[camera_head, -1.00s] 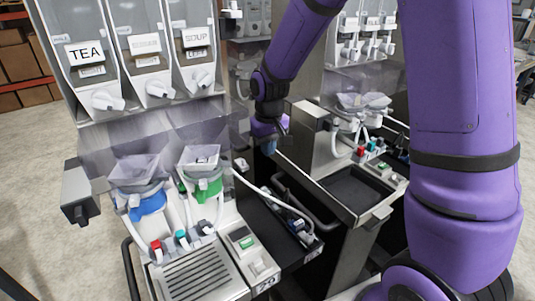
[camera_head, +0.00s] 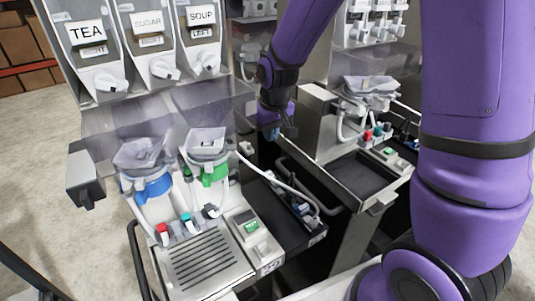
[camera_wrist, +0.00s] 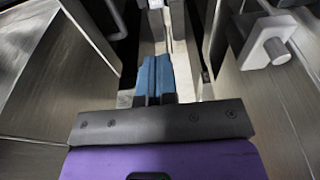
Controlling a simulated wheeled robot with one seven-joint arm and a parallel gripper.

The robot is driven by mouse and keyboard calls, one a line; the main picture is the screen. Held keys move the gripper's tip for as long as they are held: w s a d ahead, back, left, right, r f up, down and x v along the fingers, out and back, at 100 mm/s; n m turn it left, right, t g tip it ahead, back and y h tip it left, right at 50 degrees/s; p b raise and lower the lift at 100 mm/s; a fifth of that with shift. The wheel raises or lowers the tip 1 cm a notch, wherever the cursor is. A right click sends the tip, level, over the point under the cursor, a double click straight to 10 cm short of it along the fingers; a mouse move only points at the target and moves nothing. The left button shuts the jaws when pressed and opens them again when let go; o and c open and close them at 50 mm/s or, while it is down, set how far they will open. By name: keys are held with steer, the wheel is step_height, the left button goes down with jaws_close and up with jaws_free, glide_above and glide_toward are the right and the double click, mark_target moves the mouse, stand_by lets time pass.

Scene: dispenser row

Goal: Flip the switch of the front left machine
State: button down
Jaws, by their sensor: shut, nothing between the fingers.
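The front left machine stands at the left of the head view, with canisters marked TEA, SUGAR and SOUP above a drip tray (camera_head: 203,262). Its small front panel (camera_head: 247,226) carries a green display and a pale switch-like piece (camera_head: 262,248) below it. I cannot tell the switch's position. My gripper (camera_head: 274,132) is behind and to the right of that panel, apart from it, between the two machines. In the wrist view its blue fingers (camera_wrist: 154,78) are together and empty, pointing into a narrow gap between metal walls.
A second machine (camera_head: 350,180) stands close on the right, with its own tray and panel. A dark tray with a white hose (camera_head: 290,205) lies between. A grey knob-like part (camera_wrist: 268,45) juts out in the wrist view. Open floor (camera_head: 60,200) lies left.

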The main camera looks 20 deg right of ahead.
mark_target(266, 172)
steer(key=f, duration=0.4)
steer(key=w+f, duration=0.1)
steer(key=f, duration=0.4)
steer(key=w+f, duration=0.1)
steer(key=f, duration=0.3)
steer(key=shift+a+f, duration=0.2)
steer(key=shift+f, duration=0.05)
steer(key=shift+w+f+g, duration=0.15)
steer(key=shift+f+g, duration=0.2)
steer(key=shift+g, duration=0.15)
steer(key=shift+s, duration=0.2)
